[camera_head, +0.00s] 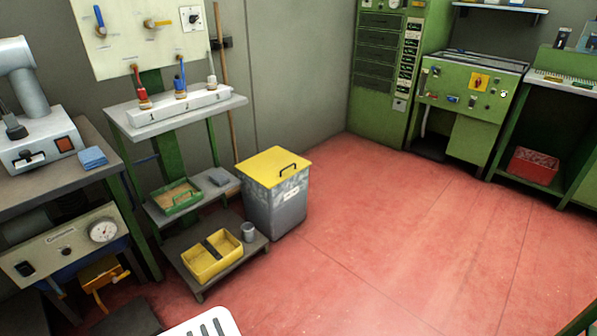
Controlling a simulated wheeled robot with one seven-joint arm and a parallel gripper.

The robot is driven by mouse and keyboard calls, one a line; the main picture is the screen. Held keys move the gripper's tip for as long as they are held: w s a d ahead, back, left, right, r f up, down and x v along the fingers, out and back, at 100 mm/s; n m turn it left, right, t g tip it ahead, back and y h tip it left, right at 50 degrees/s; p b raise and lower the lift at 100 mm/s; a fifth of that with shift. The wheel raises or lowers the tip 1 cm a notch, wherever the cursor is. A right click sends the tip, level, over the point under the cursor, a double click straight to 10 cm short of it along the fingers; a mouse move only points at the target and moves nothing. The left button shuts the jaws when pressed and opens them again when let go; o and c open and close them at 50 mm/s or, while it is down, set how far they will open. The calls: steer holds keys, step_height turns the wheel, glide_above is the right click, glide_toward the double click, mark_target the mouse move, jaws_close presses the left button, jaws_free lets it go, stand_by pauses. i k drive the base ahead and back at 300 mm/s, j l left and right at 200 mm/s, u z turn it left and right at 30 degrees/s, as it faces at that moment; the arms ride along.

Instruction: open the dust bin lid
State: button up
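The dust bin (275,208) is a grey, worn box with a small white label, standing on the red floor near the middle of the view. Its flat yellow lid (262,166) lies closed on top. A dark handle (288,168) is on the lid toward its right side. My gripper is not in view.
Left of the bin are a shelf stand with a white stopper rack (180,104), a green tray (175,198), a yellow two-part tray (211,257) and a grey cup (248,232). A broom handle (225,75) leans behind. Green machines (466,103) line the back. The red floor (390,235) right of the bin is clear.

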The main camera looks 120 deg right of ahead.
mark_target(275, 165)
steer(key=z, duration=4.45)
steer(key=i+l, duration=0.35)
steer(key=i, duration=0.15)
steer(key=i+l+u, duration=0.1)
steer(key=i+l, duration=0.25)
steer(key=i, duration=0.2)
